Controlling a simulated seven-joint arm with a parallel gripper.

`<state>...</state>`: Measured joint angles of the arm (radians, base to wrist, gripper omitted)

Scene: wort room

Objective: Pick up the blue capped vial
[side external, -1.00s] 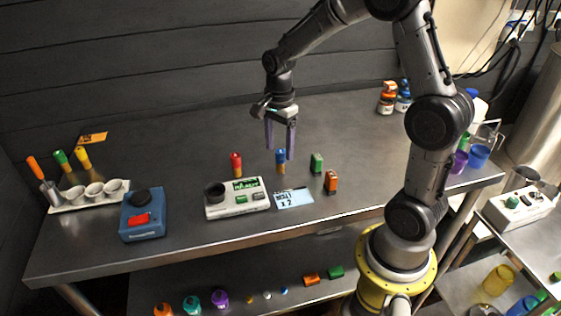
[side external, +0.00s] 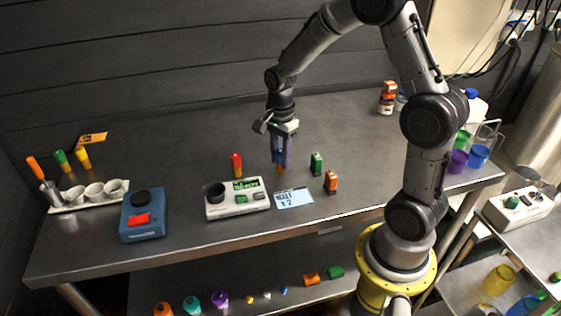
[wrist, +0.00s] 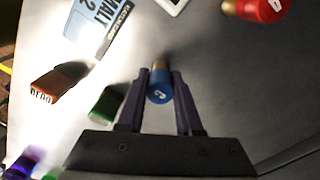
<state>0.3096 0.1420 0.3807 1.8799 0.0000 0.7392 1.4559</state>
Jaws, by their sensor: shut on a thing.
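The blue capped vial (wrist: 159,88) stands upright on the metal table, its blue cap between my gripper's fingers in the wrist view. My gripper (side external: 281,160) points straight down and is shut on the vial. In the side view the fingers cover most of the vial, and only its amber lower part (side external: 281,168) shows clearly at the tabletop. I cannot tell any gap between the vial and the table.
A red capped vial (side external: 236,164) stands to the left, behind a white device (side external: 237,199). A green block (side external: 316,164) and an orange-brown block (side external: 331,181) stand close on the right. A blue label card (side external: 294,198) lies in front.

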